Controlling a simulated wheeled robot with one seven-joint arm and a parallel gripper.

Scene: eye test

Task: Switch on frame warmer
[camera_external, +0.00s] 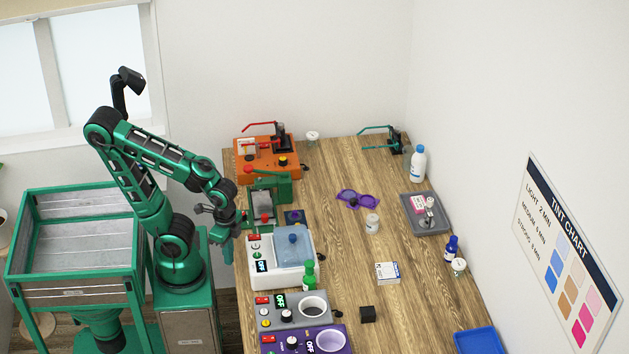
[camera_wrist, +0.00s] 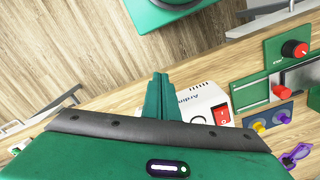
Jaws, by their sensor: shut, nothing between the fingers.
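No label that I can read tells which device is the frame warmer. A white device (camera_external: 274,279) with a blue lid, a grey device (camera_external: 268,313) with a round well and a purple device (camera_external: 272,342) with a round well stand along the table's left side. In the wrist view my gripper's green fingers (camera_wrist: 160,95) are together and empty. They partly hide a white device (camera_wrist: 203,104) with a red switch (camera_wrist: 221,114).
A green device (camera_external: 270,186) and an orange machine (camera_external: 262,158) stand farther back. Purple glasses (camera_external: 357,198), a jar (camera_external: 373,224), a small box (camera_external: 387,272) and a grey tray (camera_external: 425,222) are across the table.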

